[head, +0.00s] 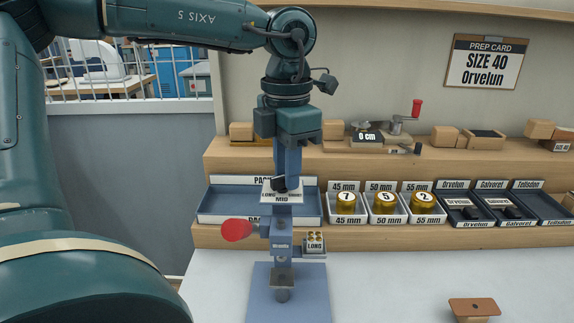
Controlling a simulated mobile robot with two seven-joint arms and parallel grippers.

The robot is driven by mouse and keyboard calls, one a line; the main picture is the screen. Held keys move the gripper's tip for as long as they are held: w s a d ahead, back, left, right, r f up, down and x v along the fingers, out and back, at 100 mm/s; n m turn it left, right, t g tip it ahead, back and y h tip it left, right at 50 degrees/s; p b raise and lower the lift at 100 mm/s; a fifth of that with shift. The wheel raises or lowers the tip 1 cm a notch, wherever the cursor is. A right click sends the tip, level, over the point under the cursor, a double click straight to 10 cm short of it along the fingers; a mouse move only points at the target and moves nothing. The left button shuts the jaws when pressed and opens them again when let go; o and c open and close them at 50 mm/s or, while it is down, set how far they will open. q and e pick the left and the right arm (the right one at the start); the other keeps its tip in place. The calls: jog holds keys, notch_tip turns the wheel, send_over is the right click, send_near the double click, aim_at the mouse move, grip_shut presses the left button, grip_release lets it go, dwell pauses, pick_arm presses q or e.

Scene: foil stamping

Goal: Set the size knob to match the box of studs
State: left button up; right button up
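A blue stamping press (281,246) stands on the white table, with a red-handled lever (237,230) on its left. On top is a pale size plate (270,197) lettered LONG and MID, with the black size knob (279,184) on it. The knob is partly hidden, and I cannot tell which mark it points to. The box of studs (314,246), labelled LONG, sits at the press's right with brass studs in it. My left gripper (288,182) points down right at the knob. Its fingers overlap in this view, so its opening does not show. My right gripper is out of view.
A blue tray (210,208) lies behind the press. Bins hold brass rolls (383,202) marked 45, 50 and 55 mm; dark trays (471,208) stand further right. The prep card (485,62) reads SIZE 40 Orvelun. A brown piece (474,307) lies at front right; the table between is clear.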

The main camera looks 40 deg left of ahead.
pick_arm(q)
jog(key=shift+o, duration=1)
notch_tip(320, 180, up, 13)
jog(key=p, duration=0.1)
